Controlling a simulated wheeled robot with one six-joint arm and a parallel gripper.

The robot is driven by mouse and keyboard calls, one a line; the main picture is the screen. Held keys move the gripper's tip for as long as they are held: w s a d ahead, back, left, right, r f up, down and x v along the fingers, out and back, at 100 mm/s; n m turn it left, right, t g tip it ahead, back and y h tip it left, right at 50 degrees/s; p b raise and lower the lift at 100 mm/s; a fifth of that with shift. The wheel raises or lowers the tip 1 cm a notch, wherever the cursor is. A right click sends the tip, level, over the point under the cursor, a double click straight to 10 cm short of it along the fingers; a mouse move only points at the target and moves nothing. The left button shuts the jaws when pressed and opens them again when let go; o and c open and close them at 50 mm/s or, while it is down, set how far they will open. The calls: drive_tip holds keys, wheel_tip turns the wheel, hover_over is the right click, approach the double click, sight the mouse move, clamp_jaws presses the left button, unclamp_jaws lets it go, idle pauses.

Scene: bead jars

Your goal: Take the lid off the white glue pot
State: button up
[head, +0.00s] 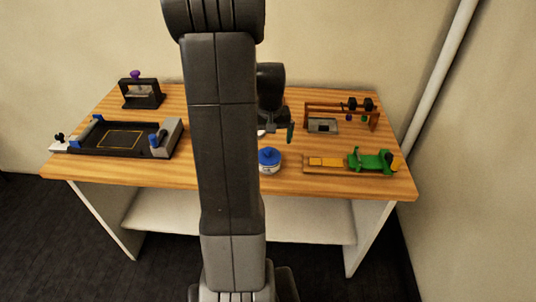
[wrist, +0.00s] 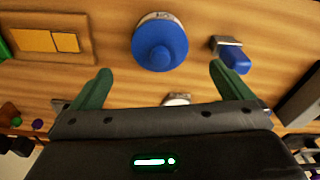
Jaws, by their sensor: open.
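The white glue pot (head: 270,169) stands upright on the wooden table, just right of my arm in the head view, with its blue lid (head: 269,156) on. In the wrist view the blue lid (wrist: 160,45) is seen from above with a small knob, and a strip of the white pot (wrist: 160,16) shows beyond it. My gripper (head: 290,136) is behind the pot in the head view. In the wrist view its two green fingers (wrist: 159,70) are spread wide with nothing between them. The lid lies ahead of the fingertips, apart from them.
A blue-handled tool (wrist: 232,55) lies near the right finger in the wrist view. A small pale round thing (wrist: 176,99) is partly hidden by my gripper. A wooden board (head: 312,170) with yellow pieces and a green clamp (head: 370,160) stands right of the pot. A black tray (head: 85,138) is left.

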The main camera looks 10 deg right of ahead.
sight(268, 148)
drive_tip(key=shift+w+f+p, duration=0.2)
drive_tip(key=shift+f+p, duration=0.05)
drive_tip(key=shift+f, duration=1.1)
drive_tip(key=shift+w+f+p, duration=0.15)
drive_tip(key=shift+f+p, duration=0.1)
drive_tip(key=shift+f, duration=1.1)
drive_tip(key=c, duration=1.1)
